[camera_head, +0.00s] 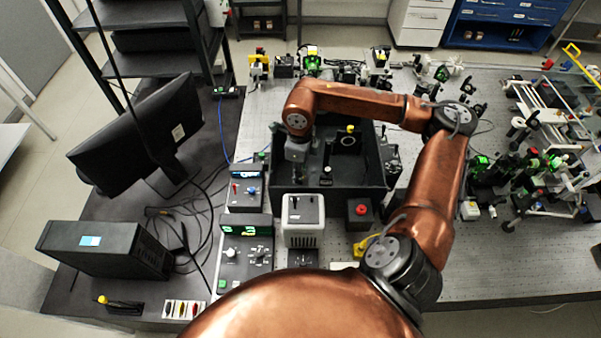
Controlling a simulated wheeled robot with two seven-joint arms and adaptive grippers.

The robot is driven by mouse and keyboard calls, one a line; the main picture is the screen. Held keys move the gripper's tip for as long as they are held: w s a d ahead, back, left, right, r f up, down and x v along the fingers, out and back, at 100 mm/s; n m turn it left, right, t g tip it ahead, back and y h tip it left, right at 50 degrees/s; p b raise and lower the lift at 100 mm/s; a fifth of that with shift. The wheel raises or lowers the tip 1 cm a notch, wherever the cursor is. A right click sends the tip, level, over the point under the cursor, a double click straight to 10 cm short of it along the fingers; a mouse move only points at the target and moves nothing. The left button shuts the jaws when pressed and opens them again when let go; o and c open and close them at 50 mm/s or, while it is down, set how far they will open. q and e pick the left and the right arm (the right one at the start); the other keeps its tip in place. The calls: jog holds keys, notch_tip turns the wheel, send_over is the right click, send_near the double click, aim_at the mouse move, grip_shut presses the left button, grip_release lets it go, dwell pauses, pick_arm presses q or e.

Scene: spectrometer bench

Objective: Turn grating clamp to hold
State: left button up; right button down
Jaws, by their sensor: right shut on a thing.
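My right arm comes in from the right and arches over the open dark spectrometer box (345,197). My right gripper (298,178) points down inside the left part of the box. It is shut on a small part there, which looks to be the grating clamp; the gripper hides it, so its angle cannot be told. A dark upright mount with a round opening (348,142) and a small yellow-topped part (351,128) show at the back of the box. My left gripper is not in view.
Control boxes with green displays (245,228), a white unit (303,220) and a red-button box (360,210) stand close in front of the box. A monitor (140,130) and a black case (105,248) are at left. Optics crowd the right; the front right bench is clear.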

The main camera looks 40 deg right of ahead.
jog(key=c, duration=1.8)
grip_release()
jog(key=shift+c, duration=0.2)
jog(key=shift+r, duration=0.1)
notch_tip(320, 180, up, 12)
